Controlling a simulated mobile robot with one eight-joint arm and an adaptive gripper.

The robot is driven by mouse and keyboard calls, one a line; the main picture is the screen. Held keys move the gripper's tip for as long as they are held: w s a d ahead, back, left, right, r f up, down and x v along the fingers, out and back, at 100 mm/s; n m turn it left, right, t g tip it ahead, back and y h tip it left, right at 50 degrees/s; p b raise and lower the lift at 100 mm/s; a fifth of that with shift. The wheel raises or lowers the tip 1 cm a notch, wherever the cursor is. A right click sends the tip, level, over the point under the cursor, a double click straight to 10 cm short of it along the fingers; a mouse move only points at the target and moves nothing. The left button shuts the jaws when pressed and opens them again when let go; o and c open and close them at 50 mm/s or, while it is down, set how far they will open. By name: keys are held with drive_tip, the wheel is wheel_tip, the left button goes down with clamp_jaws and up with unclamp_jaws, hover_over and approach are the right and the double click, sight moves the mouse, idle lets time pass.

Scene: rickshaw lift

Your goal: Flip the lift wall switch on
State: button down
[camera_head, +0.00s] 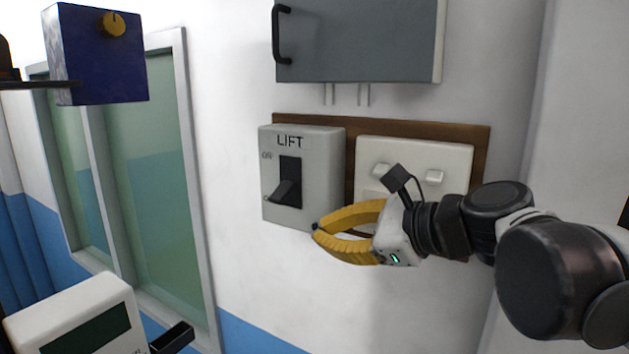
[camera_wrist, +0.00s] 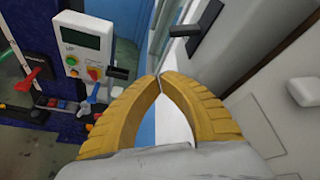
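The lift wall switch (camera_head: 328,165) is a grey box labelled LIFT, with a small marking that looks like "ON" at its upper left. Its black lever (camera_head: 283,191) sticks out from the lower part of a dark slot and angles down. The lever also shows in the wrist view (camera_wrist: 187,31), beyond my fingertips and to the right. My gripper (camera_head: 316,229) has yellow curved fingers whose tips meet, with nothing between them. In the head view the tips are below and right of the lever, by the box's lower right corner, apart from the lever.
A white double switch plate (camera_head: 455,160) on a brown board is beside the box, partly behind my gripper. A grey cabinet (camera_head: 360,40) with a black handle hangs above. A window (camera_head: 160,170) is at left. A white control panel (camera_head: 80,315) stands at lower left.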

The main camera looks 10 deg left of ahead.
sight(282, 192)
drive_tip(key=r, duration=0.2)
drive_tip(key=r+m+p, duration=0.1)
drive_tip(key=shift+w+r+y, duration=0.15)
drive_tip(key=shift+w+y, duration=0.2)
drive_tip(key=shift+y, duration=0.05)
drive_tip(key=shift+a, duration=0.1)
drive_tip(key=p+x, duration=0.1)
drive_tip(key=x, duration=0.9)
drive_tip(key=shift+w, duration=0.1)
